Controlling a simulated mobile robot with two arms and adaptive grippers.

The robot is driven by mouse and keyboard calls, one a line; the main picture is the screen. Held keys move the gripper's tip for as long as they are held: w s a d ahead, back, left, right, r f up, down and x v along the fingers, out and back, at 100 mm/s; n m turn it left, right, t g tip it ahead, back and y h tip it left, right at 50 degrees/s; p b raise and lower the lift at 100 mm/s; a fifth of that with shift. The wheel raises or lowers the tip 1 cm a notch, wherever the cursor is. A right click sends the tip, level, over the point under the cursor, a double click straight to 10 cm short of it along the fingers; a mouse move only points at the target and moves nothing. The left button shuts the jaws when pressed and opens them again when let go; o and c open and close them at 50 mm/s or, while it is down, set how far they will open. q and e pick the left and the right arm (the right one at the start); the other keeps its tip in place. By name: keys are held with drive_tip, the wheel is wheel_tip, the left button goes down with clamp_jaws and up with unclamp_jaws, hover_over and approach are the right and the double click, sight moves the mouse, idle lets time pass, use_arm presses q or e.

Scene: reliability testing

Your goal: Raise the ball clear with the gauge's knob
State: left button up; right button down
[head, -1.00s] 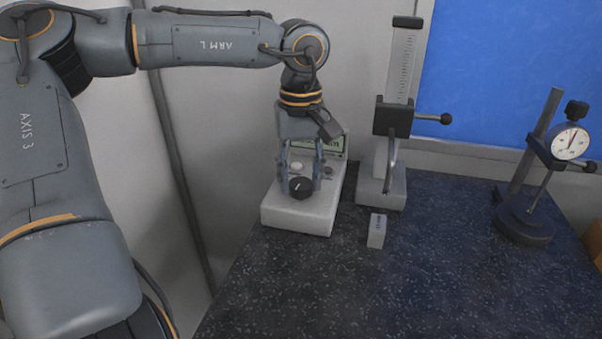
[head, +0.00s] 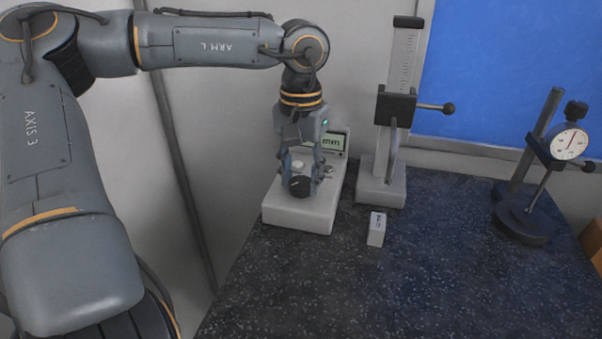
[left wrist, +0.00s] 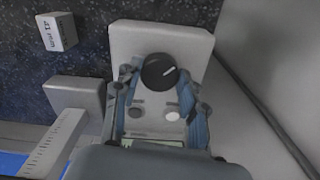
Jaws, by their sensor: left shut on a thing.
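My left gripper (head: 300,185) points down over the white box and is shut on its black round knob (head: 299,187). In the left wrist view, the knob (left wrist: 160,70) with its white mark sits between the two fingers. The upright gauge (head: 405,62) stands just right of the box. Its dark carriage (head: 396,105) is on the scaled column, and a rod sticks out right to a black ball (head: 448,108). My right gripper is not in view.
The box has a small display (head: 332,142), partly hidden by my gripper. A small labelled block (head: 376,229) lies on the dark speckled table (head: 400,290). A dial indicator (head: 570,142) on a stand is at the right. The front middle of the table is clear.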

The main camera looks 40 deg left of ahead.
sight(301, 182)
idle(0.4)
use_arm(q)
drive_tip(key=o, duration=1.1)
drive_tip(key=shift+o, duration=0.2)
drive_tip(key=shift+r, duration=0.15)
wheel_tip(301, 182, up, 12)
